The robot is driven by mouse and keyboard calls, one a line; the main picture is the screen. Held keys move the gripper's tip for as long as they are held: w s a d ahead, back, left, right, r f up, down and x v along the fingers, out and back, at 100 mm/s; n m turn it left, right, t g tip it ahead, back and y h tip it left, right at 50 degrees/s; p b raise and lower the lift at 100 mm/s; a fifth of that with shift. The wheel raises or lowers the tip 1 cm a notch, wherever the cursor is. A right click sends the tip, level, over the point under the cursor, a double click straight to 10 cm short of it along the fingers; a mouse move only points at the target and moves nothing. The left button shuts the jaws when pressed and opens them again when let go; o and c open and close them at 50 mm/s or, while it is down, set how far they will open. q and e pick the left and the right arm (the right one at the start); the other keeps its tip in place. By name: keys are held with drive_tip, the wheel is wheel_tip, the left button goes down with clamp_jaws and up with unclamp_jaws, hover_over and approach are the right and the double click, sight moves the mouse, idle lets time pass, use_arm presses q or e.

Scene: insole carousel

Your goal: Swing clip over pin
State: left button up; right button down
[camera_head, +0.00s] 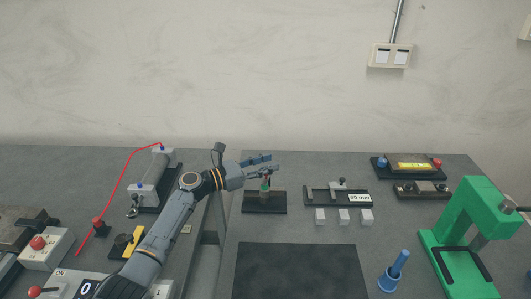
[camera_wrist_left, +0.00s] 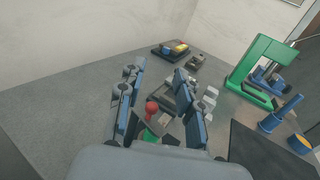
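My left gripper (camera_head: 274,164) reaches in from the left, over a small black base (camera_head: 265,208) with a short upright green and red piece (camera_head: 265,186). In the left wrist view its two fingers (camera_wrist_left: 161,80) stand apart. A red ball (camera_wrist_left: 151,107) above a green part (camera_wrist_left: 151,134) shows low between them, and I see no finger closed on it. The gripper's body hides the lower part. I cannot tell which parts are the clip and the pin. My right gripper is not in view.
A 60 mm gauge (camera_head: 357,199) and several pale cubes (camera_head: 343,216) lie to the right. A green press (camera_head: 442,266), blue peg (camera_head: 396,266) and dark mat (camera_head: 300,272) are nearer.

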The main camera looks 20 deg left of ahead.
use_arm(q)
wheel_tip(320, 180, up, 7)
drive_tip(key=shift+f, duration=0.2)
drive_tip(key=shift+r, duration=0.1)
